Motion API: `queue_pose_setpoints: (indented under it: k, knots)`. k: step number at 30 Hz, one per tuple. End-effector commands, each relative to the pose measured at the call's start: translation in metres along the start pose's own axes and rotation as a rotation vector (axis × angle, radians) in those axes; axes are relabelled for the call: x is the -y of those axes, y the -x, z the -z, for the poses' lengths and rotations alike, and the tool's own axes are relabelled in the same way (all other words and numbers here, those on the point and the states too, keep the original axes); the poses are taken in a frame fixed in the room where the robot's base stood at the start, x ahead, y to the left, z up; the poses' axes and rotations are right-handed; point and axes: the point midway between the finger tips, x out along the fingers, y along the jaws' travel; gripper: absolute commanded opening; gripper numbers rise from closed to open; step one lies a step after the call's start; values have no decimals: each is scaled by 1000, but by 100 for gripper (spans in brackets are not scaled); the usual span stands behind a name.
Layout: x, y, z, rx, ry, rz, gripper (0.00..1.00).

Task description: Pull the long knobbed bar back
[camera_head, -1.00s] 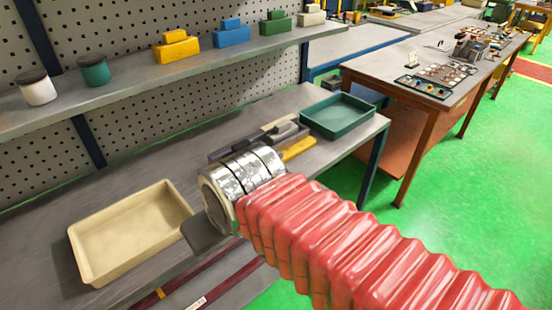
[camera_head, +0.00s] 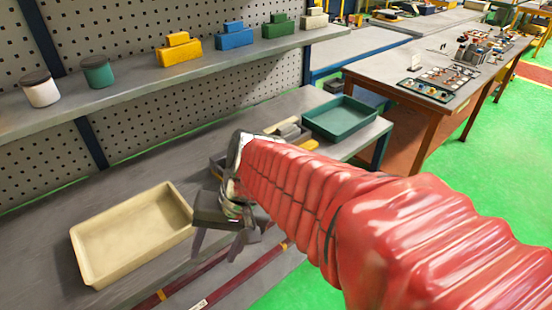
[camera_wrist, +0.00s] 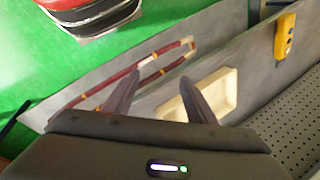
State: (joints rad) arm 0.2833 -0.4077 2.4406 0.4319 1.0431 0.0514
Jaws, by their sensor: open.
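My gripper (camera_head: 218,243) hangs over the front part of the grey workbench, right of the cream tray, with its dark fingers pointing down. In the wrist view my gripper (camera_wrist: 158,79) is open, with nothing between its fingers. A dark fixture (camera_head: 217,163) with a grey block (camera_head: 288,130) and a yellow piece (camera_head: 305,146) sits behind my wrist, partly hidden by my red-sleeved arm. I cannot make out a long knobbed bar for sure; the arm may hide it.
The cream tray (camera_head: 78,262) is at left and the green tray (camera_head: 368,121) at the bench's right end. Dark red strips with yellow bands (camera_head: 215,290) run along the bench front; they show as a loop in the wrist view (camera_wrist: 92,87). A shelf (camera_head: 140,89) overhangs behind.

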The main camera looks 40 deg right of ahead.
Motion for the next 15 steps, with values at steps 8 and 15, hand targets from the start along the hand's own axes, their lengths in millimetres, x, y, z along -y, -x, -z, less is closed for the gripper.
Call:
queue_pose_setpoints:
  k: [8, 15]
  knots:
    - [-1, -19, 27, 152, -359, 183, 51]
    - [-7, -26, 64, 248, -659, 375, 51]
